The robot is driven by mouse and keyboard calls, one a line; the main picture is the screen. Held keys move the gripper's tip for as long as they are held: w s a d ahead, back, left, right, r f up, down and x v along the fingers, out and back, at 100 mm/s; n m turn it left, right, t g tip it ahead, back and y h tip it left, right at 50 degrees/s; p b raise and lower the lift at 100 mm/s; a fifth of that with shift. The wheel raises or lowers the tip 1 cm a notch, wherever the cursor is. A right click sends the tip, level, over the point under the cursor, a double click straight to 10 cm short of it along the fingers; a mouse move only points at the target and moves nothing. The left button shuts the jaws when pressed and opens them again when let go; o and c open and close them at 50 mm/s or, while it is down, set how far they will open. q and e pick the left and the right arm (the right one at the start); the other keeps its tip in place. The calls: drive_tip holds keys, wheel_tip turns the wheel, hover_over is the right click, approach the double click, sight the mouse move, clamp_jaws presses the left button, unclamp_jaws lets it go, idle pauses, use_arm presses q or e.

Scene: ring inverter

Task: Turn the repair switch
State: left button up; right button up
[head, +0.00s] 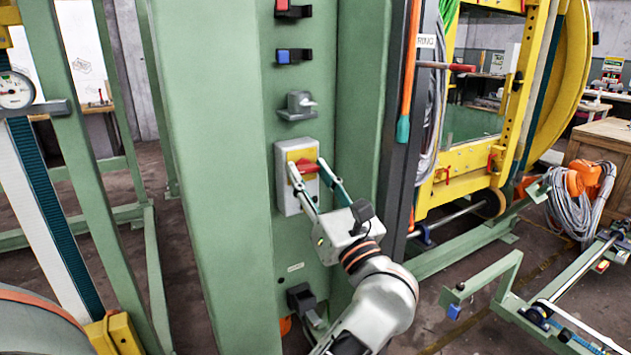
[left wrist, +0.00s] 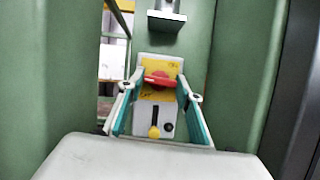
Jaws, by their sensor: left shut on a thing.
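The repair switch is a red rotary handle (head: 306,167) on a yellow plate, set in a light grey box (head: 287,203) on the green machine column. It also shows in the left wrist view as a red handle (left wrist: 158,79), lying about level across the yellow plate (left wrist: 157,64). My left gripper (head: 308,171) reaches the box from below right, and its two fingers lie on either side of the red handle. In the left wrist view the left gripper (left wrist: 158,78) is shut on the handle. My right gripper is not in view.
Above the box, a grey fitting (head: 297,106), a blue switch (head: 293,56) and a red switch (head: 292,9) stick out of the column. A black fitting (head: 301,297) sits below. An orange-and-teal pole (head: 408,75) stands to the right.

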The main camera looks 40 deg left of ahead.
use_arm(q)
drive_tip(key=shift+f+n+g, duration=0.15)
drive_tip(key=shift+n+g, duration=0.25)
drive_tip(key=shift+n, duration=0.4)
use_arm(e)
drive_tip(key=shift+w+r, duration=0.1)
use_arm(q)
drive_tip(key=o, duration=1.1)
drive_tip(key=v, duration=0.7)
drive_tip(key=shift+d+f, duration=0.1)
drive_tip(key=shift+d, duration=0.15)
drive_tip(key=shift+s, duration=0.1)
